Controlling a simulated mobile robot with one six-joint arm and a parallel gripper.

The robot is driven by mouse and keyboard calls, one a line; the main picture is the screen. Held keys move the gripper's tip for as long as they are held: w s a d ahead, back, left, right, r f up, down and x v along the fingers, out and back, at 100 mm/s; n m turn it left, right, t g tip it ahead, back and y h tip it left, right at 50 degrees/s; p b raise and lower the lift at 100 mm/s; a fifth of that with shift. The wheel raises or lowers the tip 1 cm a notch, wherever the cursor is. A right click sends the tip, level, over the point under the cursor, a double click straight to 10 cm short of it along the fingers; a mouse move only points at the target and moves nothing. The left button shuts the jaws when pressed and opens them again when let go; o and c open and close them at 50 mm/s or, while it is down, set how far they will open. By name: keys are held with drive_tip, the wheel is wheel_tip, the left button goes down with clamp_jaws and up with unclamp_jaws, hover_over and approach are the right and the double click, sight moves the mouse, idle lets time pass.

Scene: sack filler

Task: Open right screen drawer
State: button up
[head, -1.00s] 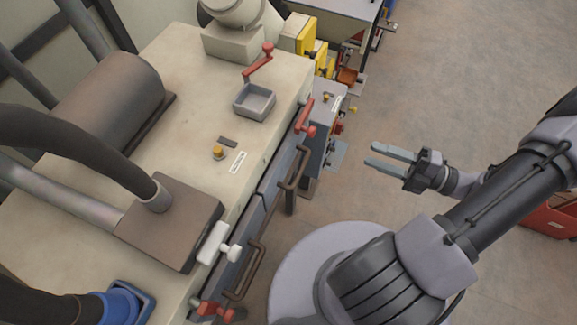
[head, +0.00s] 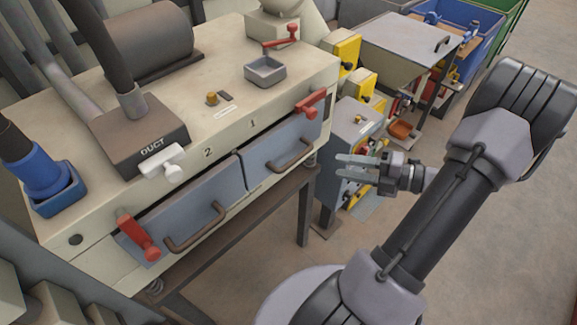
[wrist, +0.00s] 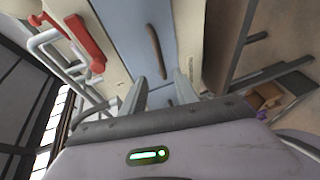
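The right screen drawer (head: 270,148) is a blue-grey front under the number 1 on the cream machine, and looks shut. Its brown bar handle (head: 292,158) is on the lower part of the front. A red clamp (head: 311,104) sits at its upper right corner. My gripper (head: 338,166) is open and empty, right of the drawer and apart from the handle. In the wrist view, my open fingers (wrist: 160,92) point toward a blue-grey drawer front (wrist: 132,25) with a brown handle (wrist: 155,53); a red clamp (wrist: 80,35) is at left.
The left drawer (head: 190,205), under number 2, has its own handle (head: 197,230) and a red clamp (head: 138,237). A white clamp (head: 163,164) sits above it. A dark stand leg (head: 304,208) and a grey box with yellow parts (head: 350,130) are near my gripper.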

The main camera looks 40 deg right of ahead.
sight(297, 157)
drive_tip(key=b+x, duration=0.2)
drive_tip(key=x, duration=1.1)
drive_tip(key=shift+w+a+f+b, duration=0.1)
drive_tip(key=shift+w+a+b, duration=0.15)
drive_tip(key=shift+b, duration=0.15)
drive_tip(key=shift+c, duration=0.3)
clamp_jaws()
